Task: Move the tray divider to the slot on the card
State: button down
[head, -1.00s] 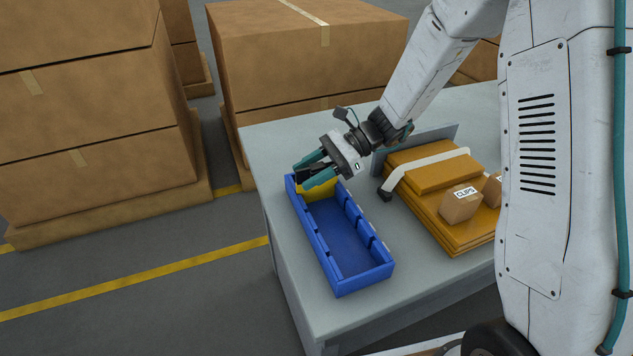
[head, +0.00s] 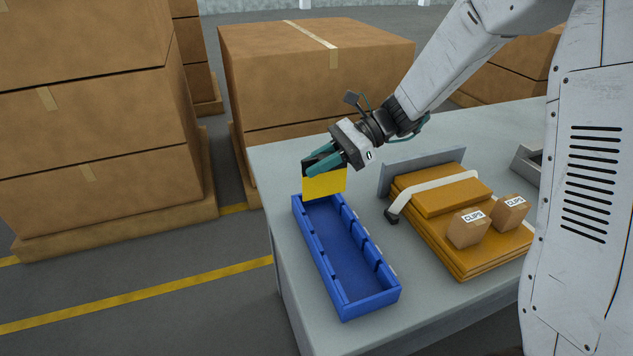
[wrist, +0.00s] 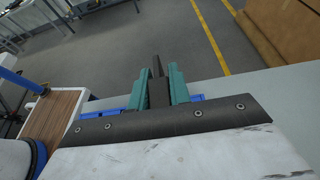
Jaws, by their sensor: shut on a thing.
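The yellow tray divider (head: 325,183) is held upright in my gripper (head: 322,168) in the head view. My gripper is shut on its upper edge. The divider hangs over the far end of the blue tray (head: 345,250); its lower edge is near the rim, and I cannot tell whether it is clear of the walls. The tray is long, with slots along both inner walls and small pale labels along its right rim. No card is readable.
Right of the tray, a strapped stack of orange-brown boards (head: 440,215) carries two small CLIPS boxes (head: 468,227). A grey upright plate (head: 420,168) stands behind it. A grey open container (head: 527,163) is at the right. Large cartons stand beyond the table.

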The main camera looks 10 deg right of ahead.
jog(key=s+d+r, duration=0.1)
jog(key=s+r, duration=0.2)
jog(key=s, duration=0.2)
jog(key=shift+s, duration=0.35)
jog(key=shift+f, duration=0.1)
jog(key=shift+f, duration=2.85)
jog(key=shift+f, duration=2.55)
jog(key=c, duration=1.2)
grip_release()
jog(key=shift+d, duration=0.1)
